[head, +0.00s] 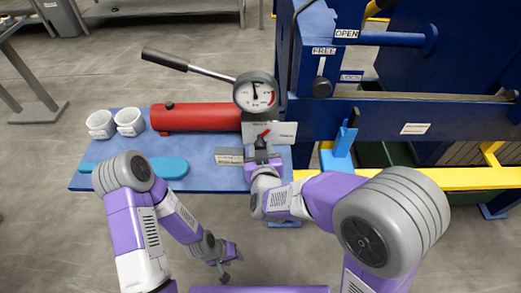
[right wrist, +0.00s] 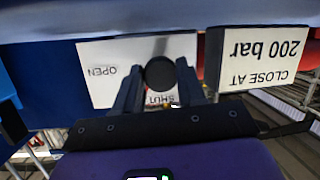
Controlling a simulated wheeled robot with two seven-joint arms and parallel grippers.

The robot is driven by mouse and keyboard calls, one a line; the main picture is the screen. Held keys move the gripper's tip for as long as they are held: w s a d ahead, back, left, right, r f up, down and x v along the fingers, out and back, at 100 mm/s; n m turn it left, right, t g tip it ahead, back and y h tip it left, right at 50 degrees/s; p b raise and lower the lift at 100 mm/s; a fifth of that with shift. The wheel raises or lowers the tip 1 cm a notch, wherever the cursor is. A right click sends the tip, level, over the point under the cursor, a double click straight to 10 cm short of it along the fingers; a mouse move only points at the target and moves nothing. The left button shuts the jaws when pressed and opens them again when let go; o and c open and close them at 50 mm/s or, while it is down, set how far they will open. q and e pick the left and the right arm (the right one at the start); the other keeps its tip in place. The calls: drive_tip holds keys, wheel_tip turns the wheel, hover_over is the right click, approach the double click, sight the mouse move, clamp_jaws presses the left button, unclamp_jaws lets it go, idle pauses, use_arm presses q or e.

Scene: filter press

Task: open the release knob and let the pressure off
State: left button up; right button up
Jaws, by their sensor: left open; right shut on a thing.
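The release knob shows as a black round end (right wrist: 160,73) in the right wrist view, in front of a white plate (right wrist: 100,75) marked OPEN and SHUT, upside down there. In the head view a red pointer (head: 262,135) shows at the knob, in front of the plate (head: 285,131). My right gripper (head: 262,153) is shut on the knob, one finger on each side; it also shows in the right wrist view (right wrist: 158,90). The pressure gauge (head: 256,92) stands above, its needle pointing roughly up. My left gripper (head: 224,270) is open and empty, low in front of the bench.
A red pump cylinder (head: 197,117) with a long black-ended lever (head: 166,60) lies on the blue bench (head: 84,179). Two white cups (head: 100,124) and a light-blue tool (head: 166,167) are at left. A CLOSE AT 200 bar sign (right wrist: 262,58) is beside the knob. The blue press frame (head: 375,117) stands right.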

drive_tip(key=m+y, duration=0.1)
drive_tip(key=m, duration=0.2)
drive_tip(key=shift+d+f+y, duration=0.15)
drive_tip(key=shift+y, duration=0.25)
drive_tip(key=shift+m+t+y, duration=0.4)
drive_tip(key=shift+m+y, duration=0.2)
drive_tip(key=shift+m, duration=1.2)
drive_tip(key=o, duration=0.8)
